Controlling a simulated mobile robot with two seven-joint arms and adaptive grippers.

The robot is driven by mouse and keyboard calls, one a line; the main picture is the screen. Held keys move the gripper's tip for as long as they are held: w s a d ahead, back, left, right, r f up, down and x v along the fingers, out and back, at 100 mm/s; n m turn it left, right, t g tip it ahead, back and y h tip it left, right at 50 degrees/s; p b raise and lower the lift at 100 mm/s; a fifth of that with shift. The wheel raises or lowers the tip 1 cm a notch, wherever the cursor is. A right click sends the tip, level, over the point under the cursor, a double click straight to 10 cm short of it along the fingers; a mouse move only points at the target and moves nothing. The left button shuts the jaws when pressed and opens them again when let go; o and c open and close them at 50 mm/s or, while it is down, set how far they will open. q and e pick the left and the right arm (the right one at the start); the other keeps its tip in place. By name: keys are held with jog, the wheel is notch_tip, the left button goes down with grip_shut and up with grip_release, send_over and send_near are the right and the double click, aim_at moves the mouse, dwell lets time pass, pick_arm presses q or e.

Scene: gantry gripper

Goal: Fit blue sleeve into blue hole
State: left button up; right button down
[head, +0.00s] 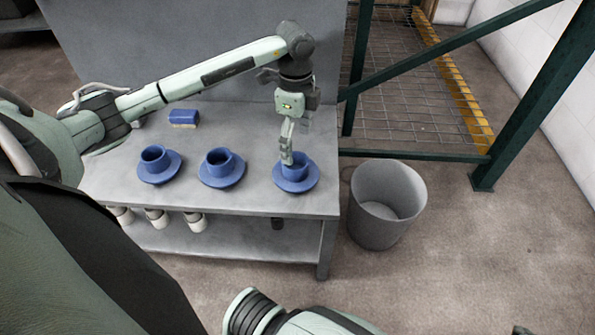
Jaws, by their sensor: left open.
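Three blue flanged pieces stand in a row on the grey table (255,203): a left one (159,166), a middle one (221,168) and a right one (296,178). Each looks like a short, open-topped blue sleeve on a wide round blue flange. I cannot tell which part is the sleeve and which the hole. My left gripper (287,157) points down at the right one, its fingers at that piece's rim and partly covering it. It is open; contact cannot be made out. My right gripper is out of view.
A blue block with a pale underside (184,117) lies at the table's back left. Several white cylinders (195,221) and a dark one (277,223) show below the tabletop. A grey bin (382,235) stands right of the table, near a green rack frame (535,90).

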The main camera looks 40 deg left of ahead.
aim_at(295, 162)
pick_arm(q)
notch_tip(295, 162, down, 8)
jog(key=shift+a+r+b, duration=0.15)
jog(key=shift+r+b, duration=0.1)
jog(key=shift+b, duration=0.05)
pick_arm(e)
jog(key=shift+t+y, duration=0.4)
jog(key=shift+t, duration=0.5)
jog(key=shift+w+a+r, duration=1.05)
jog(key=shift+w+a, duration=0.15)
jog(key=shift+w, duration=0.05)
pick_arm(q)
jog(key=c, duration=1.4)
